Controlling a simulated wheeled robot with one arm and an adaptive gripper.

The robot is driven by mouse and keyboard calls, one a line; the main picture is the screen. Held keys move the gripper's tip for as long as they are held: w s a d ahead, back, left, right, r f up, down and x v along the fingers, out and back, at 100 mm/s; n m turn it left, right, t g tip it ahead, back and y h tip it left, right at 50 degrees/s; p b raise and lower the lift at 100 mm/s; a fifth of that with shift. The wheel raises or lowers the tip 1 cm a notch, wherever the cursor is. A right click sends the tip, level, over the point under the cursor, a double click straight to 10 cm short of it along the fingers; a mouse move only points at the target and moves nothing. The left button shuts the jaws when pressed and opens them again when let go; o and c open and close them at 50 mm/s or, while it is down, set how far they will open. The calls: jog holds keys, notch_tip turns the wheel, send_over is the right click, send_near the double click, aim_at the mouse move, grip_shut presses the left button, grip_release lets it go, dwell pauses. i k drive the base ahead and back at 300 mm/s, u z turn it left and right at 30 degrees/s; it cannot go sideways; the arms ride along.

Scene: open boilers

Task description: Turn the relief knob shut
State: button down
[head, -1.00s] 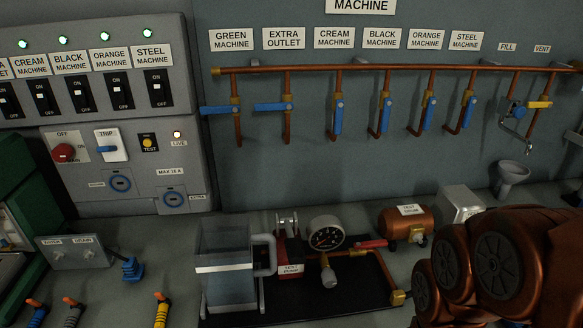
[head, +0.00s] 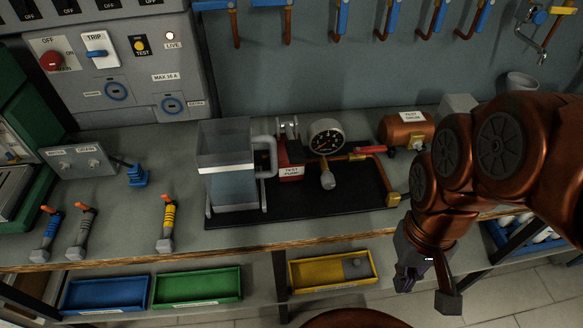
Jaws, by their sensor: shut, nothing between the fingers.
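The test pump (head: 290,172) stands on a black base plate on the bench, with a clear water tank (head: 226,170) at its left and a round pressure gauge (head: 327,136) beside it. A small grey knob (head: 327,180) sits below the gauge on the copper pipe and looks like the relief knob; its turn position is too small to read. My gripper (head: 408,280) is shut and empty, low at the right, in front of the bench edge and apart from the pump. My copper-coloured arm covers the right side.
A copper test drum (head: 408,130) and a red lever (head: 369,149) are behind and right of the knob. Blue (head: 105,295), green (head: 197,286) and yellow (head: 330,272) trays sit below the bench edge. Several tools with coloured handles stand at the left. The bench front before the pump is clear.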

aim_at(328, 180)
jog(key=z, duration=1.95)
jog(key=k, duration=1.55)
jog(key=u, duration=1.8)
jog(key=i, duration=0.5)
